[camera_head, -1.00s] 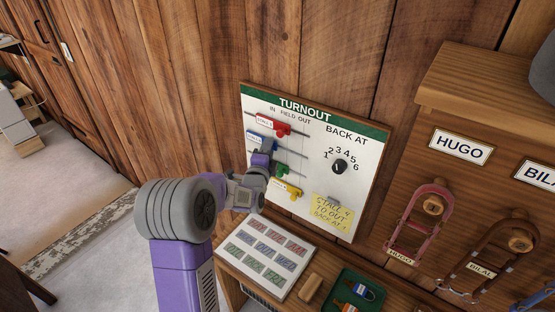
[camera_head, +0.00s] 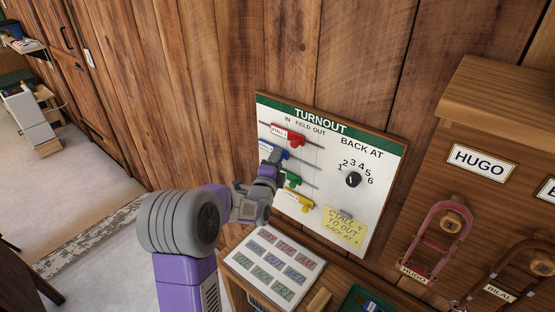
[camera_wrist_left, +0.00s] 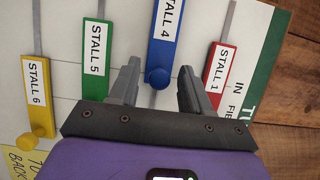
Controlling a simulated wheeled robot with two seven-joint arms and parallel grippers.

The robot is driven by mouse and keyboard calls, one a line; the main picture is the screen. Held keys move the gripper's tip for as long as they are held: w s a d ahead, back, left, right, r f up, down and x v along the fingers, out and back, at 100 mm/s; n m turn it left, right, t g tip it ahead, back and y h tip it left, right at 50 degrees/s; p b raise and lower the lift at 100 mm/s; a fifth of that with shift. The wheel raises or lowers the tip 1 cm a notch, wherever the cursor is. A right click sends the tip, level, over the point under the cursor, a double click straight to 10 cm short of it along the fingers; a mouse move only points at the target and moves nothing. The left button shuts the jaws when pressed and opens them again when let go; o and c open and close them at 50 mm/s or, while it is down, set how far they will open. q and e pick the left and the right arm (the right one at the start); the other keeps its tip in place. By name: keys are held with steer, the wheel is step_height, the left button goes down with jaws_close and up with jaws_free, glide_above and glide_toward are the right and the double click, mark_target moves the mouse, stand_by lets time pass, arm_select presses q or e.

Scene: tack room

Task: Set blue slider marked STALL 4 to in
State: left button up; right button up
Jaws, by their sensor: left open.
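The TURNOUT board (camera_head: 375,204) is on the plank wall, with columns IN, FIELD and OUT. The blue slider marked STALL 4 (camera_wrist_left: 164,32) is on the second rod from the top. In the left wrist view it sits farther toward the IN end than the red slider. Its round knob (camera_wrist_left: 158,77) is between the two fingers of my left gripper (camera_wrist_left: 160,68), which are open with a gap on each side. In the head view my left gripper (camera_head: 278,158) is at the board and partly covers the blue slider. My right gripper is out of view.
The red STALL 1 slider (camera_wrist_left: 220,70) is close beside one finger, the green STALL 5 slider (camera_wrist_left: 96,55) beside the other. The yellow STALL 6 slider (camera_wrist_left: 36,85) is farther off. A black dial (camera_head: 353,180), yellow note (camera_head: 344,223) and day-tile panel (camera_head: 273,262) are nearby.

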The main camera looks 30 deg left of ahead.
arm_select(q)
steer(key=v, duration=0.6)
steer(key=shift+a, duration=0.1)
stand_by(0.4)
